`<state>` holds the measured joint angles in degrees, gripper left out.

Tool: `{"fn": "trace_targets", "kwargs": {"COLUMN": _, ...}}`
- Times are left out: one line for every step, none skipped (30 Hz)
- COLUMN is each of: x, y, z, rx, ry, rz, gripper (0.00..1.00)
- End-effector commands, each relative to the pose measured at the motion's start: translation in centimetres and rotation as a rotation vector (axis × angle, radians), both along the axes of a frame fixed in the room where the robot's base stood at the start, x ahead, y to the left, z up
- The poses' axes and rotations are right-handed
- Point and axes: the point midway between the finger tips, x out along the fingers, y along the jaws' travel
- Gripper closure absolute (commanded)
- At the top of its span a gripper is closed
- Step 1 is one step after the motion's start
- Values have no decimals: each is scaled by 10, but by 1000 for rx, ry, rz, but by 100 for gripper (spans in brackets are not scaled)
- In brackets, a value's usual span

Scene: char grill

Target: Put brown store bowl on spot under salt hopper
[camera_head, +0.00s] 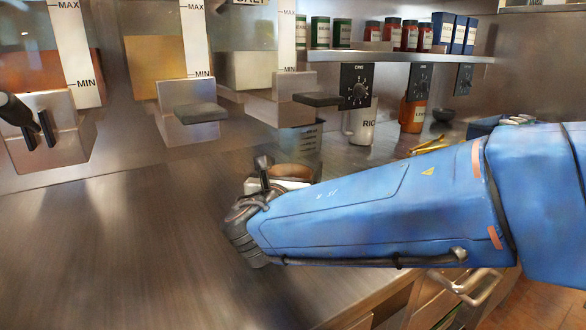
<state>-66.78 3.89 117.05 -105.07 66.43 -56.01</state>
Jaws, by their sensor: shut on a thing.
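A brown bowl (292,171) shows just behind my gripper (266,172), low over the steel counter. My gripper is shut on the bowl; my wrist and blue arm hide much of the hold and the bowl's underside. I cannot tell whether the bowl touches the counter. The salt hopper (255,68), with its label partly cut off at the top, stands on the back wall. Its dispenser block with a dark lever (316,99) is above and behind the bowl.
Two more hoppers (154,70) hang at left. Jars (372,31) line the shelf (410,57), with labelled bottles (361,127) and yellow items (428,146) below. The counter (110,240) is clear at front left.

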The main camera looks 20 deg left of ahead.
Motion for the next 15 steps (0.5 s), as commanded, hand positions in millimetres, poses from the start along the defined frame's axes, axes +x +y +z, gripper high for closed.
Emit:
{"fn": "trace_targets", "kwargs": {"x": 0, "y": 0, "z": 0, "rx": 1, "ry": -1, "rz": 0, "gripper": 45}}
{"fn": "trace_targets", "kwargs": {"x": 0, "y": 0, "z": 1, "rx": 2, "ry": -1, "rz": 0, "gripper": 45}}
{"fn": "trace_targets", "kwargs": {"x": 0, "y": 0, "z": 1, "rx": 2, "ry": -1, "rz": 0, "gripper": 45}}
{"fn": "trace_targets", "kwargs": {"x": 0, "y": 0, "z": 1, "rx": 2, "ry": -1, "rz": 0, "gripper": 45}}
{"fn": "trace_targets", "kwargs": {"x": 0, "y": 0, "z": 1, "rx": 1, "ry": -1, "rz": 0, "gripper": 45}}
{"fn": "trace_targets", "kwargs": {"x": 0, "y": 0, "z": 0, "rx": 1, "ry": -1, "rz": 0, "gripper": 45}}
{"fn": "trace_targets", "kwargs": {"x": 0, "y": 0, "z": 0, "rx": 1, "ry": -1, "rz": 0, "gripper": 45}}
{"fn": "trace_targets", "kwargs": {"x": 0, "y": 0, "z": -1, "rx": 1, "ry": -1, "rz": 0, "gripper": 45}}
{"fn": "trace_targets", "kwargs": {"x": 0, "y": 0, "z": -2, "rx": 1, "ry": -1, "rz": 0, "gripper": 45}}
{"fn": "trace_targets", "kwargs": {"x": 0, "y": 0, "z": -2, "rx": 1, "ry": -1, "rz": 0, "gripper": 45}}
{"fn": "trace_targets", "kwargs": {"x": 0, "y": 0, "z": -2, "rx": 1, "ry": -1, "rz": 0, "gripper": 7}}
{"fn": "trace_targets", "kwargs": {"x": 0, "y": 0, "z": -2, "rx": 1, "ry": -1, "rz": 0, "gripper": 0}}
{"fn": "trace_targets", "kwargs": {"x": 0, "y": 0, "z": -2, "rx": 1, "ry": -1, "rz": 0, "gripper": 0}}
{"fn": "trace_targets", "kwargs": {"x": 0, "y": 0, "z": -2, "rx": 1, "ry": -1, "rz": 0, "gripper": 0}}
{"fn": "trace_targets", "kwargs": {"x": 0, "y": 0, "z": -2, "rx": 1, "ry": -1, "rz": 0, "gripper": 0}}
